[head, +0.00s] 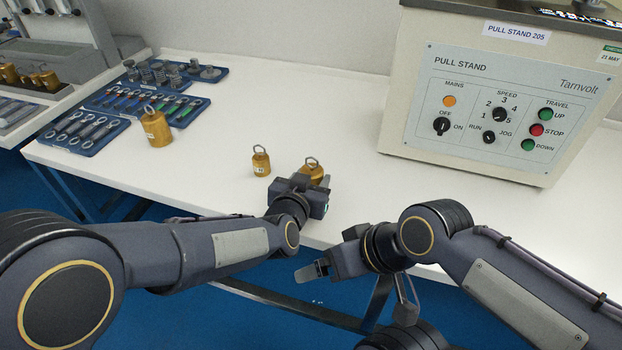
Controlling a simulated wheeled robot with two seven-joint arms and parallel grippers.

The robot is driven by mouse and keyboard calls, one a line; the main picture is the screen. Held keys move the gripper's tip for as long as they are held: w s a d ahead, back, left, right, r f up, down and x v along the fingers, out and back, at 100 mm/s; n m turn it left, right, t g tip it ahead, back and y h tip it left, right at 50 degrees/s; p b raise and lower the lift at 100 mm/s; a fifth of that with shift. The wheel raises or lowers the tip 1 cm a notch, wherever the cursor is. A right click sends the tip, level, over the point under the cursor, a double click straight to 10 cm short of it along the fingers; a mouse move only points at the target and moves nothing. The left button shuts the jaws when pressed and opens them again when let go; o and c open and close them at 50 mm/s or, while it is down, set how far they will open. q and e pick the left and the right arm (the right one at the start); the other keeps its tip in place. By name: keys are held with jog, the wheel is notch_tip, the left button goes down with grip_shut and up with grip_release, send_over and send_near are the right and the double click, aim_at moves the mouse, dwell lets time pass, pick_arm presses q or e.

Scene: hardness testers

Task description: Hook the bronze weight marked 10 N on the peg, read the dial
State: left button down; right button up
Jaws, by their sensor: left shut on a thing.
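Three bronze weights with ring hooks stand on the white bench. A large one (156,129) is at the left and a small one (261,163) is near the middle; their markings are too small to read surely. A third bronze weight (314,169) is just beyond my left gripper (309,190), which is shut on it and hides its lower part and any marking. I cannot tell whether it is lifted. My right gripper (331,253) is open and empty, in front of the bench edge. I cannot make out the peg or dial.
The pull stand (505,110) with its knobs and buttons stands at the back right. Blue trays of spanners (82,138) and tools (140,103) lie at the left. The bench (330,105) between weights and stand is clear.

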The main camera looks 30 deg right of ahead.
aim_at(311, 171)
pick_arm(q)
jog(key=shift+r, duration=0.3)
jog(key=shift+r+p, duration=2.6)
jog(key=shift+r, duration=0.85)
jog(key=shift+f, duration=0.1)
